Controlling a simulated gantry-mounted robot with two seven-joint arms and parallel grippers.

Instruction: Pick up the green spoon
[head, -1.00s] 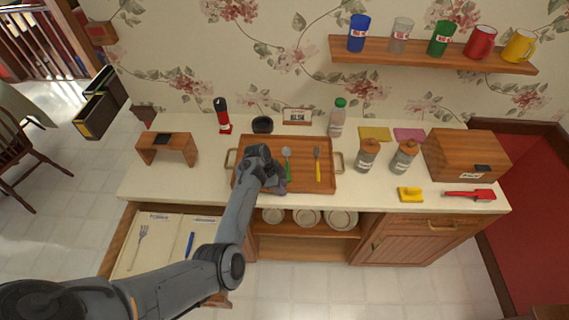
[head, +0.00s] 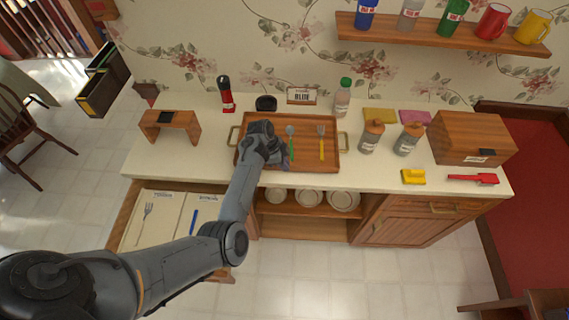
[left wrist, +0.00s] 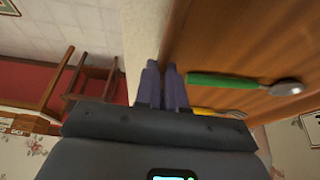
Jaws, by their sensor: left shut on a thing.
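The green spoon (head: 291,145) lies on the wooden tray (head: 256,120), its grey bowl toward the wall and its green handle toward the front. It also shows in the left wrist view (left wrist: 235,80), outside the jaws, its handle end close beside one finger. My left gripper (head: 284,161) is low at the tray's front, beside the spoon handle. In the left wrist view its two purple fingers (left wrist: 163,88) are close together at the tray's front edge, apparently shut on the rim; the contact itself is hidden. My right gripper is not in view.
A yellow fork (head: 321,145) lies right of the spoon. Two lidded jars (head: 369,140) stand right of the tray; a black bowl (head: 266,104) and a sign (head: 301,95) stand behind it. An open drawer (head: 168,222) is below left, with shelved plates (head: 309,196) under the counter.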

